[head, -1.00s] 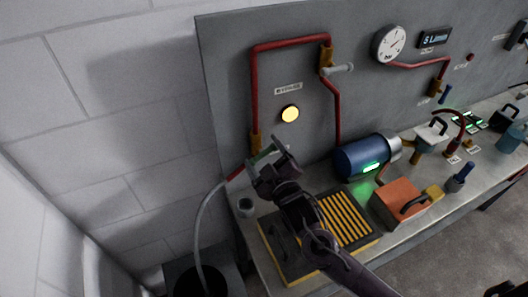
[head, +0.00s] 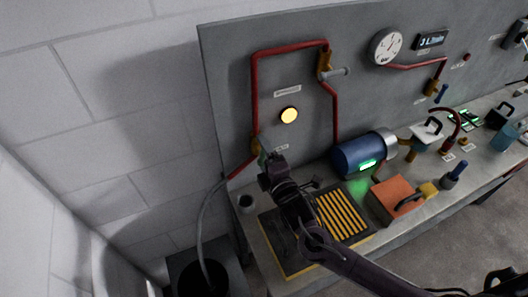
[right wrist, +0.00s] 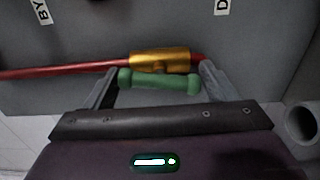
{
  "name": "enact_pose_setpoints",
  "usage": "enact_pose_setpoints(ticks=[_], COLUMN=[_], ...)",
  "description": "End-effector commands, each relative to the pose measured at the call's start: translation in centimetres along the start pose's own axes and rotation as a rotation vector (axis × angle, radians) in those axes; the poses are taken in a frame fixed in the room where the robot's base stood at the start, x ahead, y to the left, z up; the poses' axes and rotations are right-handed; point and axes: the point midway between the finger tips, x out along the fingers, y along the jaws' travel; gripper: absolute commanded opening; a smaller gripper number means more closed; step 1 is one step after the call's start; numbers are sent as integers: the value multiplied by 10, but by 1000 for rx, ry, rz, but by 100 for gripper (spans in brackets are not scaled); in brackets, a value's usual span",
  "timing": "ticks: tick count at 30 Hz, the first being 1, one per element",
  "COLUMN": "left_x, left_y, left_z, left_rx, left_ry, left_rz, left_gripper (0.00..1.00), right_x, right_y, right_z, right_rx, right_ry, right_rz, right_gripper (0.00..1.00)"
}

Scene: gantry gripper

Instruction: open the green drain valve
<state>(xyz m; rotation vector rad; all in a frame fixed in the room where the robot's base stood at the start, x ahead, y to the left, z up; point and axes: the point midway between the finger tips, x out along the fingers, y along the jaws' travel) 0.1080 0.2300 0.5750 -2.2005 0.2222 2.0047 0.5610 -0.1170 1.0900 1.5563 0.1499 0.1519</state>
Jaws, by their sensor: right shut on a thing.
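The green drain valve handle (right wrist: 160,82) lies across the space between the two fingers of my right gripper (right wrist: 158,88) in the right wrist view. It runs roughly along the brass valve body (right wrist: 160,60), which sits on the red pipe (right wrist: 60,70). My right gripper is shut on the handle. In the head view my right gripper (head: 266,160) is at the lower left of the panel, at the brass fitting (head: 255,145). It hides most of the handle there. My left gripper is not in view.
A clear hose runs from the red pipe down into a dark bucket (head: 185,265). A yellow-striped tray (head: 342,212), a blue motor (head: 362,152) and an orange box (head: 395,198) stand on the bench. The flow display (head: 431,40) appears to read 3 L/min.

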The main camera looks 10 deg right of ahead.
Motion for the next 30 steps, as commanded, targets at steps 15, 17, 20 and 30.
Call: enact_pose_setpoints(ticks=[15, 17, 20, 30], left_x=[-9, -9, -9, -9], left_y=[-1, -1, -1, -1], left_z=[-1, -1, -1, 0], left_rx=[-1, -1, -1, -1], left_ry=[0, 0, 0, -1], left_rz=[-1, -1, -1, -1], left_gripper=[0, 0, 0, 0], right_x=[0, 0, 0, 0], right_y=[0, 0, 0, -1], right_z=[0, 0, 0, 0], right_rx=[-196, -201, -204, -205], right_ry=[1, 1, 1, 1], right_rz=[0, 0, 0, -1], right_gripper=[56, 56, 56, 85])
